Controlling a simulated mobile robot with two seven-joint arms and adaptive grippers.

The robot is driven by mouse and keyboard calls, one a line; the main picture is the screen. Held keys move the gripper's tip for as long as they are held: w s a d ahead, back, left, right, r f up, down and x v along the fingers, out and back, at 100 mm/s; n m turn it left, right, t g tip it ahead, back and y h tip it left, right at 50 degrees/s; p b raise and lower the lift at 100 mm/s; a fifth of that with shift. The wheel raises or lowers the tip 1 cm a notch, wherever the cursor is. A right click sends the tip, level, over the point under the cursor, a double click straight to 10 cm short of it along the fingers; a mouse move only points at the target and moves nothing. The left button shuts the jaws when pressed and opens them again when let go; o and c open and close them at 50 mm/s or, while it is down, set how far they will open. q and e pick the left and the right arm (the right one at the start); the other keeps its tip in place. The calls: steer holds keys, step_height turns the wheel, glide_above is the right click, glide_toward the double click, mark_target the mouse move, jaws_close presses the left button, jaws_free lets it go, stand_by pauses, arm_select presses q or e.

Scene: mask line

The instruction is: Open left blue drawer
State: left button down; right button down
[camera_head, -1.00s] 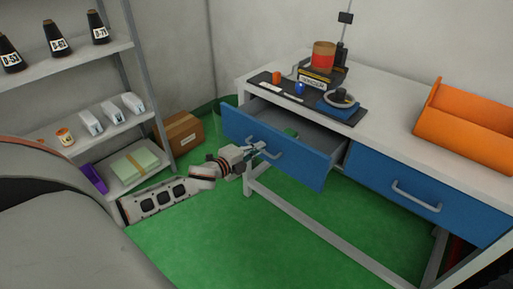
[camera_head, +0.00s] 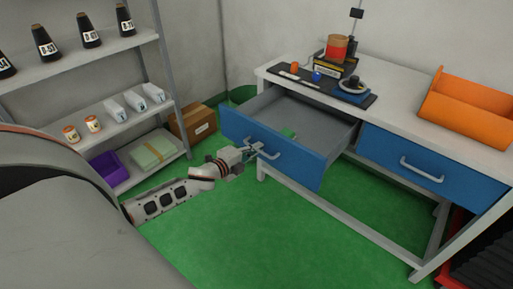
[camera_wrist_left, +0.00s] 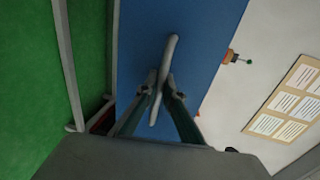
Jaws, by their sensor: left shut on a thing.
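The left blue drawer (camera_head: 300,163) is pulled well out of the white workbench, and its grey inside shows with a small green thing (camera_head: 288,133) in it. My left gripper (camera_head: 257,150) is shut on the drawer's metal handle (camera_head: 270,153). In the left wrist view, the two fingers (camera_wrist_left: 160,100) close around the pale handle bar (camera_wrist_left: 168,60) in front of the blue drawer front (camera_wrist_left: 205,50). My right gripper is not in view.
The right blue drawer (camera_head: 415,172) is closed. An orange bin (camera_head: 468,112) and a dark mat with small parts (camera_head: 308,82) are on the workbench (camera_head: 400,125). A shelf rack (camera_head: 105,133) stands left, with a cardboard box (camera_head: 193,124) beside it. Green floor is clear in front.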

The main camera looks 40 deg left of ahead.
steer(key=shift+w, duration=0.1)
arm_select(q)
steer(key=c, duration=2.5)
jaws_free()
steer(key=shift+s, duration=0.1)
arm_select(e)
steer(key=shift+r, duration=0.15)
arm_select(q)
steer(key=shift+v, duration=5.95)
